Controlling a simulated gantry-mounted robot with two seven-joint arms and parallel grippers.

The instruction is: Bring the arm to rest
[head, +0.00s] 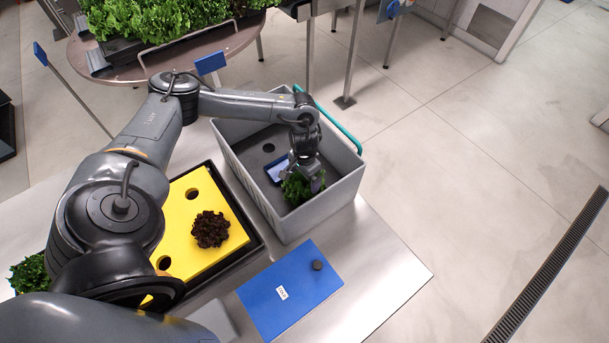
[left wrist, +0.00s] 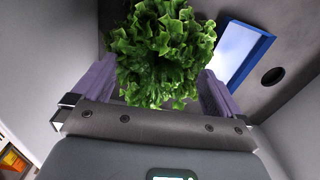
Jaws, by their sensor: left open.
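My left gripper (head: 305,172) is down inside the grey crate (head: 325,203), at its right part. In the left wrist view the two purple-grey fingers of the gripper (left wrist: 157,90) stand wide apart, one on each side of a green lettuce (left wrist: 165,50). The lettuce also shows below the gripper in the head view (head: 296,190). I cannot tell whether the fingers touch its leaves. The lettuce's underside is hidden. My right gripper is in neither view.
A blue-framed item (head: 275,170) lies in the crate beside the lettuce. A yellow tray (head: 190,243) with holes holds a dark red lettuce (head: 210,229). A blue board (head: 290,290) lies on the metal table (head: 385,270). A round table (head: 215,45) behind holds several green lettuces.

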